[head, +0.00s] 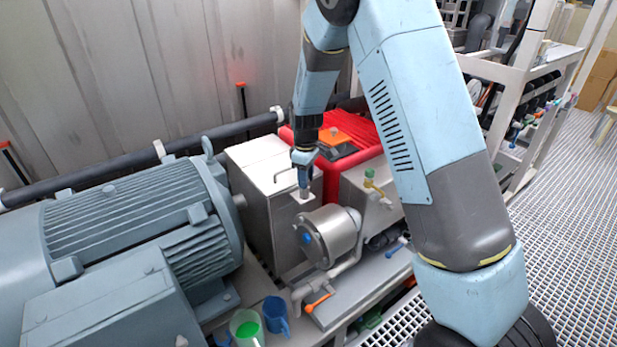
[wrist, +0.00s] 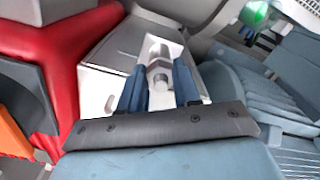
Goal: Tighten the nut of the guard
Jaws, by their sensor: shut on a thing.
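The guard (head: 258,205) is a silver metal box with a handle on top, between the grey-blue motor and the pump in the head view. My gripper (head: 304,182) points down over a small bracket at the guard's right edge. In the wrist view, the two blue fingers of my gripper (wrist: 158,88) stand on either side of a grey metal nut (wrist: 158,82). They are shut on it. A stud end (wrist: 159,52) shows just beyond the nut. The pale guard (wrist: 106,84) surrounds it. The fingers partly hide the nut in the head view.
The large motor (head: 140,225) fills the left. The silver pump (head: 330,236) is close right of my gripper, with an orange-handled valve (head: 318,303) below. A red case (head: 372,145) stands behind. A green-filled cup (head: 246,328) and a blue jug (head: 276,316) stand in front.

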